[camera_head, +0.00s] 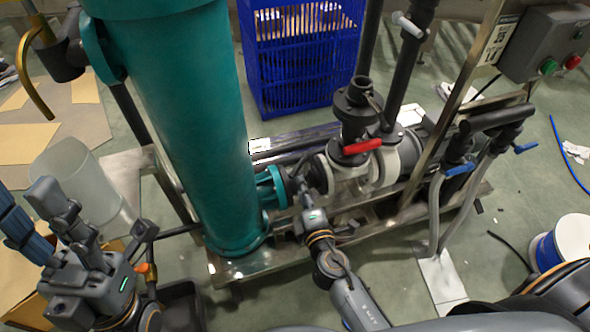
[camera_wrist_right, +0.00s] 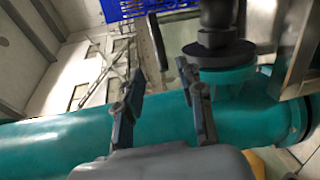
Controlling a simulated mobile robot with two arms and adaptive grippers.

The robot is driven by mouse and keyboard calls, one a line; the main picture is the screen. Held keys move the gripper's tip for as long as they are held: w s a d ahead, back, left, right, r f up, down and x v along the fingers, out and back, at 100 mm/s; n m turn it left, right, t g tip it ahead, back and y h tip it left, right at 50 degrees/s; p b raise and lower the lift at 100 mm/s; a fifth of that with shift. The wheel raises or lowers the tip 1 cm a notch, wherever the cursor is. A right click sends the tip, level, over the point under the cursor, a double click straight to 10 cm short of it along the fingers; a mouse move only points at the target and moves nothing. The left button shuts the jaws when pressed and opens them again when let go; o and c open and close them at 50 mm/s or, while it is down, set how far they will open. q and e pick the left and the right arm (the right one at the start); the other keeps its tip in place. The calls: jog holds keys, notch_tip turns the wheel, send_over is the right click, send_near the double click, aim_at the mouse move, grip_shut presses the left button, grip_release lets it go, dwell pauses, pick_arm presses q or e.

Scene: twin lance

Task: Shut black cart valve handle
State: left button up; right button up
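My right gripper (camera_head: 303,188) reaches up to the pipework beside the teal cylinder's flange (camera_head: 270,187). In the right wrist view its two fingers (camera_wrist_right: 160,80) stand apart with nothing between them. A black fitting (camera_wrist_right: 215,40) on a teal flange (camera_wrist_right: 225,78) shows just beyond the right finger. A black valve body (camera_head: 358,103) stands on the cart's pipe, with a red lever (camera_head: 362,146) in front. I cannot clearly make out a black handle; the right gripper may hide it. My left gripper (camera_head: 60,215) is raised at the lower left, away from the valve; its finger gap is unclear.
The large teal cylinder (camera_head: 190,110) stands left of the right gripper. A blue crate (camera_head: 295,60) is behind. Blue-handled valves (camera_head: 460,168) and a control box (camera_head: 550,45) are at the right. A white-and-blue spool (camera_head: 562,245) is on the floor at the right.

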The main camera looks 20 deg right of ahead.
aim_at(296, 169)
jog(key=w, duration=0.5)
jog(key=w+f, duration=0.1)
jog(key=w, duration=0.2)
jog(key=shift+d+f, duration=0.1)
jog(key=shift+d, duration=0.15)
jog(key=shift+c, duration=0.2)
grip_shut()
